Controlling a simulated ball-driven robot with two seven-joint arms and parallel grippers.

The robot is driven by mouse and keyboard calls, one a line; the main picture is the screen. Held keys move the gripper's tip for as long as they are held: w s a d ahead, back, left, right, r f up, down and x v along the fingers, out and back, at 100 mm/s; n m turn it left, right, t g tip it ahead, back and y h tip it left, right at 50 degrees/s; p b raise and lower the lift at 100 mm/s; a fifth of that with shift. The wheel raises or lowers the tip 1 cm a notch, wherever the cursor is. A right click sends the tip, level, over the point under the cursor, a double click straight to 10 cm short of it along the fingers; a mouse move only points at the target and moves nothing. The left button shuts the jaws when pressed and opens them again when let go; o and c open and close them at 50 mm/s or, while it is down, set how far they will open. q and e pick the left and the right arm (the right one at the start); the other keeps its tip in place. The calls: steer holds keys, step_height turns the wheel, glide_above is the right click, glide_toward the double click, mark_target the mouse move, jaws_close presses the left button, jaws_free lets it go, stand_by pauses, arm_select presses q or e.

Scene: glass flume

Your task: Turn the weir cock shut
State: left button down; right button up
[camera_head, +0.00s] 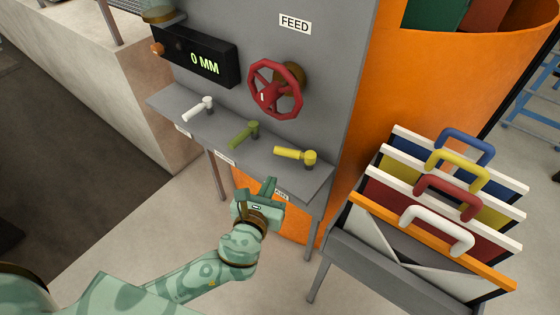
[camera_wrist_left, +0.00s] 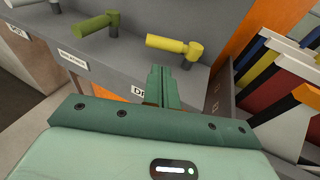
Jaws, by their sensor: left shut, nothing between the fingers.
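Three lever cocks stand on a grey shelf (camera_head: 250,143): a white one (camera_head: 198,109), an olive-green one (camera_head: 243,134) and a yellow one (camera_head: 296,155). Each lever points left from its stem. I cannot read which label names the weir. The wrist view shows the green cock (camera_wrist_left: 97,25) and the yellow cock (camera_wrist_left: 175,45); the label below the yellow one begins with D and is partly hidden. My left gripper (camera_head: 268,187) is shut and empty, in front of and below the shelf near the yellow cock, apart from it. My right gripper is not in view.
A red handwheel (camera_head: 275,89) under a FEED sign (camera_head: 295,23) and a display (camera_head: 195,58) reading 0 MM are on the grey panel. At right, a grey rack (camera_head: 372,260) holds several panels with coloured handles. An orange drum (camera_head: 430,85) stands behind.

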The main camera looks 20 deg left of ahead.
mark_target(283, 155)
arm_select(q)
steer(key=w, duration=0.3)
steer(key=w+f+b, duration=0.1)
steer(key=w, duration=0.2)
steer(key=w+f, duration=0.1)
steer(key=w, duration=0.2)
steer(key=shift+w+b, duration=0.1)
steer(key=shift+b, duration=0.25)
steer(key=shift+r, duration=0.1)
steer(key=shift+a, duration=0.15)
